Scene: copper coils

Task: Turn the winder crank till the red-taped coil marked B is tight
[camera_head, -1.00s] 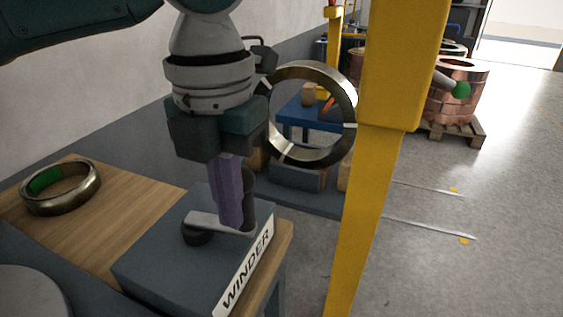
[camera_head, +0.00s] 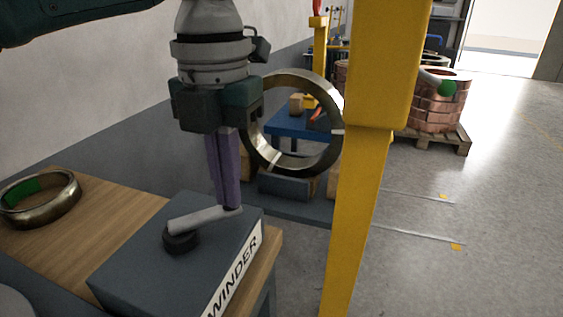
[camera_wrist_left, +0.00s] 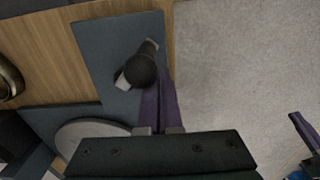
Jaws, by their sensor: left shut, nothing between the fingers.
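The dark winder box (camera_head: 125,262), labelled WINDER, stands on the wooden bench. Its grey crank arm (camera_head: 200,219) slants up and right from a black hub. My left gripper (camera_head: 230,205) is shut and empty, its purple fingers pointing down at the crank's outer end. In the left wrist view the black crank knob (camera_wrist_left: 140,71) is beside the fingertips (camera_wrist_left: 158,88); I cannot tell if they touch. A metal ring (camera_head: 334,132) with pale marks shows behind the gripper. I see no red tape or letter B. One purple finger of my right gripper (camera_wrist_left: 303,129) shows at the right edge.
A green-taped ring (camera_head: 55,208) lies on the bench (camera_head: 100,235) at left. A yellow post (camera_head: 362,190) stands close right of the winder. Behind are a blue table (camera_head: 285,125) and a copper coil stack (camera_head: 432,110) on a pallet. The floor at right is clear.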

